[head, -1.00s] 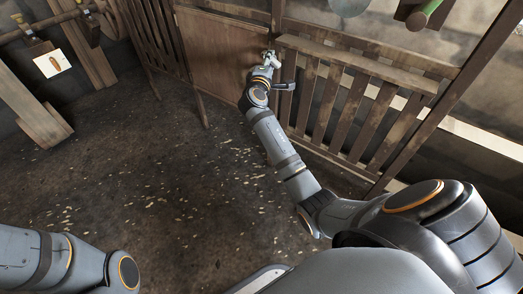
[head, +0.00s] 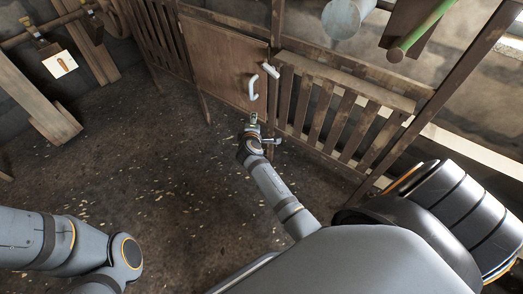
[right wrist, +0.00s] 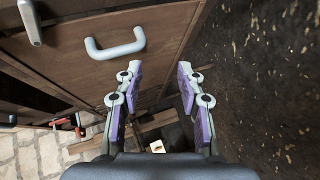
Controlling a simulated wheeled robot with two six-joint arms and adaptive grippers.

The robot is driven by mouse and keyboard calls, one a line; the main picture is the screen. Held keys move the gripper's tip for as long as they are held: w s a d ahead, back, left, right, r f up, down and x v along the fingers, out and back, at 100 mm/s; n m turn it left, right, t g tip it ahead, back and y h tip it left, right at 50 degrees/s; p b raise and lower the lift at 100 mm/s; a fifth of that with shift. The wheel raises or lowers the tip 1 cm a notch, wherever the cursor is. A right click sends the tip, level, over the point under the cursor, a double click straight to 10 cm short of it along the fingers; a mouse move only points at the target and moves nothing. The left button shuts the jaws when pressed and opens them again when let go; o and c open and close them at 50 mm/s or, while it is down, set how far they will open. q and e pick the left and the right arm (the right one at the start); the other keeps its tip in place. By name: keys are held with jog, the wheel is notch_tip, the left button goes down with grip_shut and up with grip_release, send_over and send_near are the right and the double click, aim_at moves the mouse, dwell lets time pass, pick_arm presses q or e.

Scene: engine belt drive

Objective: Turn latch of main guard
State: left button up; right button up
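The main guard is a brown wooden panel (head: 222,55) set between slatted fences. A pale U-shaped handle (head: 253,87) is on it near its right edge. A pale bar-like latch (head: 270,70) sits beside the handle at the post, slanted in the head view. In the right wrist view the latch (right wrist: 30,22) is at upper left and the handle (right wrist: 115,45) is right of it. My right gripper (right wrist: 157,72) is open and empty, its purple-padded fingers apart and clear of both. It also shows in the head view (head: 253,118), below the handle. My left gripper is out of view.
A slatted fence (head: 340,105) runs right of the panel, another (head: 155,40) left of it. A green bar (head: 424,30) and a grey cylinder (head: 348,15) are at upper right. The dark floor (head: 150,160) before the panel is clear.

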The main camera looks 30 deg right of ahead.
jog(key=s+a+f+m+g+y+p, duration=0.1)
jog(key=s+a+f+g+y+p, duration=0.2)
jog(key=s+f+p, duration=0.6)
jog(key=shift+s+f+m+y, duration=0.4)
jog(key=shift+s+f, duration=0.7)
jog(key=shift+f, duration=0.25)
jog(key=shift+o, duration=0.2)
